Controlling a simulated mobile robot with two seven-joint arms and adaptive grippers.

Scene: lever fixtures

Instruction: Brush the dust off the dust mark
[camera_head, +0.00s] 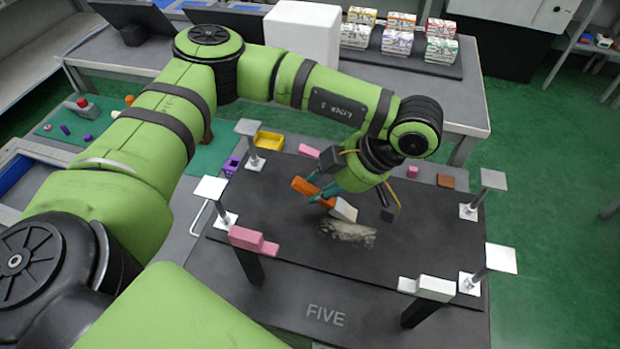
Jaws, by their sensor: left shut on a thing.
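The dust mark (347,233) is a pale, grainy patch on the dark tabletop (420,240), near its middle. My left gripper (325,193) reaches down over the table from above, its teal fingers shut on a brush. The brush has an orange handle (303,186) pointing to the upper left and a whitish head (344,210) pointing to the lower right. The brush is tilted, and its head is at the far edge of the dust mark. Whether the bristles touch the table is hard to tell. My right gripper is not in view.
Posts with square white plates stand at the table's corners, such as one at the right (493,180). Pink blocks (252,240) and white blocks (427,288) sit on the near edge. A yellow tray (268,140) and a brown block (446,181) lie behind.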

